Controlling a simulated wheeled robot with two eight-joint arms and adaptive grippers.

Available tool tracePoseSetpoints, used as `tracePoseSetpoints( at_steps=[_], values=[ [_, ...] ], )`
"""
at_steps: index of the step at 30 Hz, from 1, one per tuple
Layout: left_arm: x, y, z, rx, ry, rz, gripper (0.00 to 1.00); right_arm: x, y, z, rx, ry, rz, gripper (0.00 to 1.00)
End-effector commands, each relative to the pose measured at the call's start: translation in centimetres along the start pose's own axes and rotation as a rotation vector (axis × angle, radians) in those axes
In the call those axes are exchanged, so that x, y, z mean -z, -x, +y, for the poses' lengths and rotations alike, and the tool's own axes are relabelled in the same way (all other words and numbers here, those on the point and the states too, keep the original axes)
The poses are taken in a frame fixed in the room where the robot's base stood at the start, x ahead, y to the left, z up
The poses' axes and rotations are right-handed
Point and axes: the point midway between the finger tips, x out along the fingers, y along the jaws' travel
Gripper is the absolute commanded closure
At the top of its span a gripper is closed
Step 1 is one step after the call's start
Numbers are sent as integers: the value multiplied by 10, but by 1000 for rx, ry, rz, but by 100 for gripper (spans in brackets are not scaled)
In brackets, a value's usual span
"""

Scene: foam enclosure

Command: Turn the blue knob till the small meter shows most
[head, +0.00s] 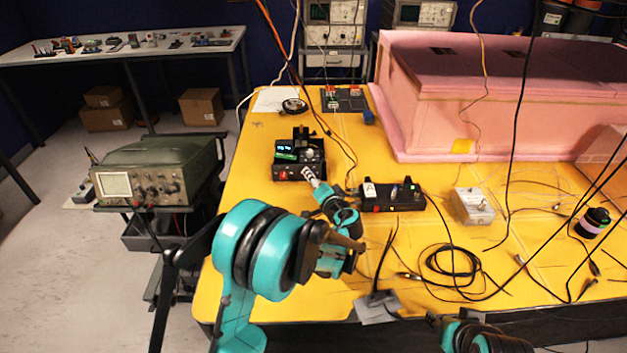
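A black instrument box (290,173) with a small lit green display (286,155) stands on the yellow table. A second, lower black box (405,203) stands to its right. It has a small white-faced part (369,190) that may be the small meter, and small coloured parts on top; I cannot tell surely which is the blue knob. My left gripper (313,178) reaches in over the table, its tip at the front right of the first box; contact and finger opening are unclear. At the bottom edge, part of my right arm shows, but its fingertips are not visible.
A grey metal box (472,206) and loose black cables (450,262) lie to the right. A large pink foam enclosure (430,110) fills the back right. A green oscilloscope (150,172) stands on a cart left of the table.

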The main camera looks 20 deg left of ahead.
Motion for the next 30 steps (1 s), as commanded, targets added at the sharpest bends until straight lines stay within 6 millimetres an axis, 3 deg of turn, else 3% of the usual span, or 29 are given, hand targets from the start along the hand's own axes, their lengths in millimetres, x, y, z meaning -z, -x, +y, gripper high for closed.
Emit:
tracePoseSetpoints(
  at_steps=[8, 21, 30],
  values=[
    [0, 8, 0, 0, 0, 1, 59, 0, 0, 0, 0, 0, 0, 59],
    [1, 95, 1, -2, -1, 3, 59, 0, 0, 0, 0, 0, 0, 59],
    [0, 120, 1, 0, -1, 0, 59, 0, 0, 0, 0, 0, 0, 59]
  ],
)
